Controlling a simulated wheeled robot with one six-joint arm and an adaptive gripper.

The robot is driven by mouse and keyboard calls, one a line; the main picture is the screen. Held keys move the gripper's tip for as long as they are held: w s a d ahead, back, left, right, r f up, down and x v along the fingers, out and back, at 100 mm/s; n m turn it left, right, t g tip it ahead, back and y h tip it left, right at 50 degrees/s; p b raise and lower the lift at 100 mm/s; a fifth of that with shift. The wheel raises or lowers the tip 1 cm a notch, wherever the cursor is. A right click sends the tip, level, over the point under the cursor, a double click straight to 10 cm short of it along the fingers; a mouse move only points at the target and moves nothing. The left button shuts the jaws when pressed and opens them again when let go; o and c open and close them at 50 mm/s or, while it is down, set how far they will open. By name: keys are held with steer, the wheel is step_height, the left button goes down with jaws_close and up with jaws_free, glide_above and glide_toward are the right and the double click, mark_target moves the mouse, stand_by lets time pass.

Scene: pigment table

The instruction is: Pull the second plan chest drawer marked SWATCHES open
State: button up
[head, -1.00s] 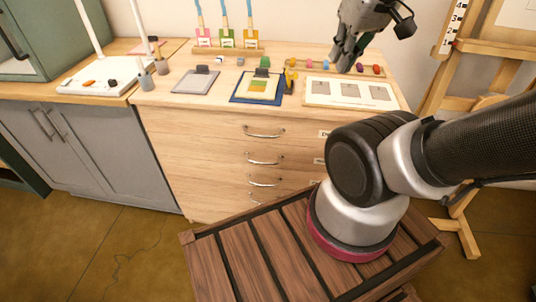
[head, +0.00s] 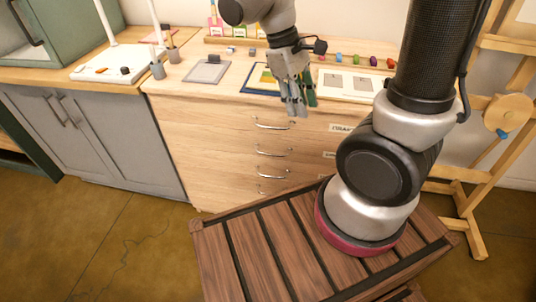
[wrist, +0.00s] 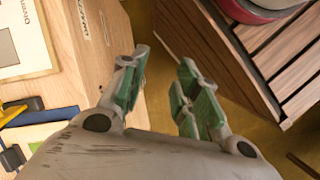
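The wooden plan chest (head: 215,140) stands against the wall, and its drawers look shut. The second drawer's curved metal handle (head: 271,153) is below the top drawer's handle (head: 271,125). A label at the second drawer's right (head: 329,155) is partly hidden by my arm and I cannot read it. My gripper (head: 294,107) points down in front of the chest's top edge, above and a little right of the handles. In the wrist view my gripper (wrist: 162,62) has its green-padded fingers apart with nothing between them.
Lower handles (head: 272,175) sit beneath. The chest top holds a grey swatch board (head: 208,72), a framed panel (head: 347,84) and small coloured pieces. A grey cabinet (head: 75,130) stands left, an easel (head: 480,190) right. My slatted wooden base fills the front.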

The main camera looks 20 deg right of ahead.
step_height(320, 180, down, 13)
steer(key=w+a+n+g+h, duration=0.1)
steer(key=w+a+n+h, duration=0.15)
steer(key=n+h, duration=0.65)
steer(key=n+t+h, duration=0.2)
steer(key=n+t, duration=1.1)
steer(key=n, duration=1.5)
glide_toward(268, 154)
steer(key=x, duration=1)
steer(key=shift+w+f, duration=0.2)
steer(key=shift+f, duration=0.05)
jaws_close()
